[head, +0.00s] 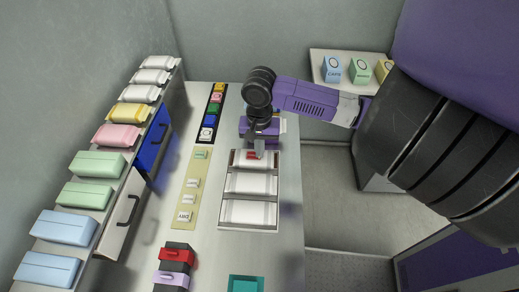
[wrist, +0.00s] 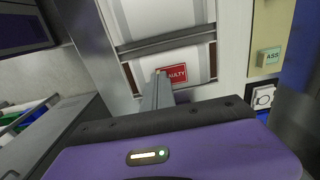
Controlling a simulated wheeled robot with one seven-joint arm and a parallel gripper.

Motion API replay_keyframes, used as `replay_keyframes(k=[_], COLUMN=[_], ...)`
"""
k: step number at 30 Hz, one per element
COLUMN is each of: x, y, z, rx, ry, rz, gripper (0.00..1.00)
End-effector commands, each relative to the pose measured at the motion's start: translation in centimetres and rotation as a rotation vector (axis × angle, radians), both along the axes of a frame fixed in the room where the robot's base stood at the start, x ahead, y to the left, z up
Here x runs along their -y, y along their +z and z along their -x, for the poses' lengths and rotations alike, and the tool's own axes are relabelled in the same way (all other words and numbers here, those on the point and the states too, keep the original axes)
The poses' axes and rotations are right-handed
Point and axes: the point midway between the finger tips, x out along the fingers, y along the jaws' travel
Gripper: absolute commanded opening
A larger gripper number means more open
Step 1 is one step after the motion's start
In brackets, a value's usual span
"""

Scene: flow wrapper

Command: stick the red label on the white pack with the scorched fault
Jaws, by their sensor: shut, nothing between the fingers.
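A tray (head: 221,202) on the table holds three white packs in a column: a far one (head: 270,160), a middle one (head: 250,183) and a near one (head: 248,212). The red label (head: 252,155) lies on the far pack.
A beige strip with small tags (head: 177,205) and a black strip of coloured blocks (head: 211,113) lie left of the tray. A shelf of coloured packs (head: 95,164) lines the left. Red and lilac items (head: 176,258) and a teal container (head: 246,283) stand near the front.

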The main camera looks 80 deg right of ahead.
Motion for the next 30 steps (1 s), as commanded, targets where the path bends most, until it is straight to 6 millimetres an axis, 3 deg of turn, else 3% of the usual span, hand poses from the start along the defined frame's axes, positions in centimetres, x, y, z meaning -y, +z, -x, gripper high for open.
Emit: replay_keyframes(k=[28, 30], x=[-0.01, -0.01], y=[-0.54, -0.54], z=[0.01, 0.01], rx=[-0.001, 0.0], ry=[0.0, 0.0], rz=[0.0, 0.0], gripper=[0.0, 0.13])
